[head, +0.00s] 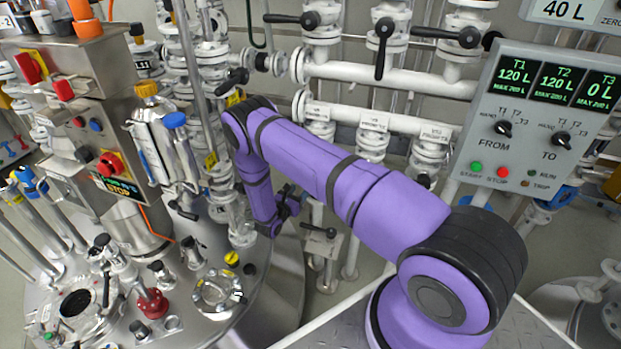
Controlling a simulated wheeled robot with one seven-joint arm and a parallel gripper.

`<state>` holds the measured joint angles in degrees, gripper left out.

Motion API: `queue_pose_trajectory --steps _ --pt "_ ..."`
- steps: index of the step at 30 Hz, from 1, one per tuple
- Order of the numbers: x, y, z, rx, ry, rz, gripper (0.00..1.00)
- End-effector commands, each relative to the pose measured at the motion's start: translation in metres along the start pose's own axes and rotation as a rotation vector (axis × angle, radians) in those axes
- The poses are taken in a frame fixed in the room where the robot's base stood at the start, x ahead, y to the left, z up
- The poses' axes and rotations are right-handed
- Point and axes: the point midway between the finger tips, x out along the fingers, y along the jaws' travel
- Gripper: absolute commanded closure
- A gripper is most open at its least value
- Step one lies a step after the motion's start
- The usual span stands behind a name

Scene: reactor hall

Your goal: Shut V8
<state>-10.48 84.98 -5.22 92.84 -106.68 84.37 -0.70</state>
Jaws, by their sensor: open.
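Three white tags sit on the white pipework: a left tag (318,111), a middle tag (374,121) and a right tag (436,132). Their print is too small to tell surely which one reads V8. Above them are black valve levers: a left lever (293,19) lying sideways, a middle lever (383,48) pointing down, and a right lever (446,36) lying sideways. My gripper (288,203) is low, left of the picture's middle, partly hidden by my purple arm. It is open, with nothing seen in it. A black lever (318,231) is just below and right of it.
A steel vessel lid (190,300) with fittings fills the lower left. A control cabinet (75,90) stands at the left. A pump panel (545,115) shows T1 120 L, T2 120 L, T3 0 L. Upright pipes with valves (205,100) crowd my arm's left side.

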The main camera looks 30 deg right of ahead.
Motion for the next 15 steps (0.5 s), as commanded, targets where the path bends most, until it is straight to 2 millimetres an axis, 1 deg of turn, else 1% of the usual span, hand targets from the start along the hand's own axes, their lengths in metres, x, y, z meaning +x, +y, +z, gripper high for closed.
queue_pose_trajectory --steps 5,12,15 --pt "0.022 -0.001 0.001 0.003 -0.001 -0.004 0.50" --pt "0.065 -0.001 0.001 0.004 -0.001 -0.006 0.50" --pt "0.080 -0.001 0.001 0.003 -0.001 -0.005 0.50"
